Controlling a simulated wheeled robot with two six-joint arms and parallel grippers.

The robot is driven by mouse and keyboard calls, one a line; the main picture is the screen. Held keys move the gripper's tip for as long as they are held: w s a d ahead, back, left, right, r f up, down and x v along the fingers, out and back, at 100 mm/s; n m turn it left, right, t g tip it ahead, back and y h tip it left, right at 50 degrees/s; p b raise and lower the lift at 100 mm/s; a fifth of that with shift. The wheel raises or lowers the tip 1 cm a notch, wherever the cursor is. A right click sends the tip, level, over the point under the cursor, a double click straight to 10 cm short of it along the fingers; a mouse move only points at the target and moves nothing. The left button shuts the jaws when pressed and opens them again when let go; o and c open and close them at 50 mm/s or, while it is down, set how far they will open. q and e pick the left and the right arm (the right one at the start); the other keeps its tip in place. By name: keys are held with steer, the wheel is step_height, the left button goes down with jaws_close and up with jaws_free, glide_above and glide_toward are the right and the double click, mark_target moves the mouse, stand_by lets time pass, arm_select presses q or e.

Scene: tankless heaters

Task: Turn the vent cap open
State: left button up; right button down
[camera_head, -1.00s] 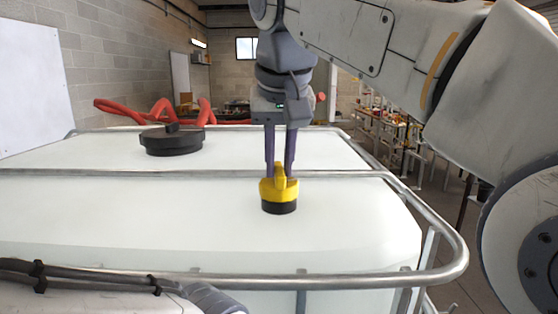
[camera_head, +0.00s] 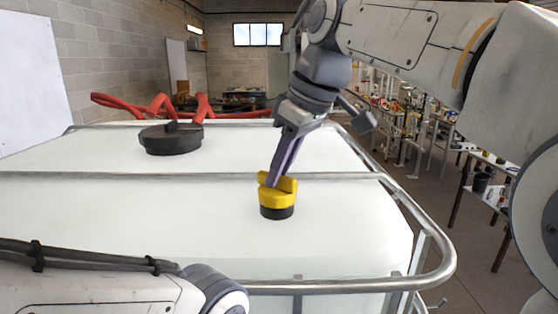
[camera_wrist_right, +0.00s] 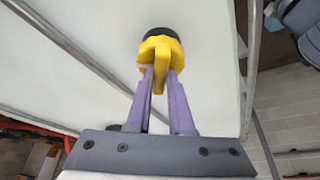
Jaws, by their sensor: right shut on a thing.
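The yellow vent cap (camera_head: 278,195) sits on a black base (camera_head: 277,212) on top of the white tank (camera_head: 150,220). My right gripper (camera_head: 274,182) comes down on it from above, tilted, with its purple fingers on the cap's raised handle. In the right wrist view the fingers (camera_wrist_right: 161,76) stand on either side of the yellow handle (camera_wrist_right: 161,66) and are shut on it. The cap's yellow body and black base show beyond the fingertips. My left arm shows at the bottom left of the head view, but its gripper is not in view.
A large black lid (camera_head: 170,139) lies on the tank further back. A metal rail (camera_head: 200,176) crosses the tank top, and the frame runs around its edges. Red hoses (camera_head: 160,106) lie behind. Shelves and tables (camera_head: 490,185) stand at the right.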

steer(key=n+p, duration=0.1)
steer(key=n, duration=0.1)
steer(key=n+g+p, duration=0.1)
steer(key=n, duration=0.1)
steer(key=shift+w+d+r+g+y, duration=0.1)
steer(key=shift+w+r+g+y, duration=0.05)
steer(key=shift+g+y, duration=0.15)
steer(key=shift+n+g+p, duration=0.5)
steer(key=shift+n+p, duration=0.15)
steer(key=shift+n, duration=0.65)
steer(key=c, duration=0.8)
jaws_free()
steer(key=p+v, duration=0.1)
steer(key=v, duration=0.9)
steer(key=shift+p, duration=0.35)
